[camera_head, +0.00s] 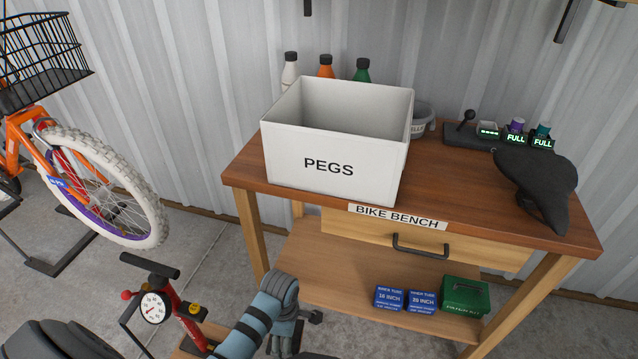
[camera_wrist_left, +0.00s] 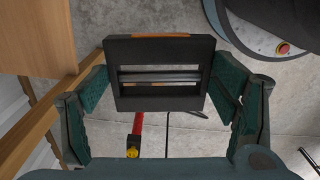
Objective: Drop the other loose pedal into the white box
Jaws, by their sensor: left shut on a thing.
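The white box (camera_head: 285,147), labelled PEGS, stands open at the top on the left part of the bench. I see its inner back and side walls, but the front wall hides its floor. In the left wrist view my left gripper (camera_wrist_left: 162,85) is shut on a black pedal (camera_wrist_left: 160,97), a rectangular frame with a crossbar and an orange strip on one edge. In the head view my left arm is at the bottom middle, low in front of the bench and below the box. The pedal is not clearly visible there. My right gripper is not in view.
The bench (camera_head: 450,205) also carries bottles (camera_head: 325,68) behind the box, a grey tub (camera_head: 421,120), a charger (camera_head: 480,134) and a black saddle (camera_head: 540,182). Its drawer handle (camera_head: 420,248) sticks out. A red floor pump (camera_head: 180,310) and a bike wheel (camera_head: 105,190) stand left.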

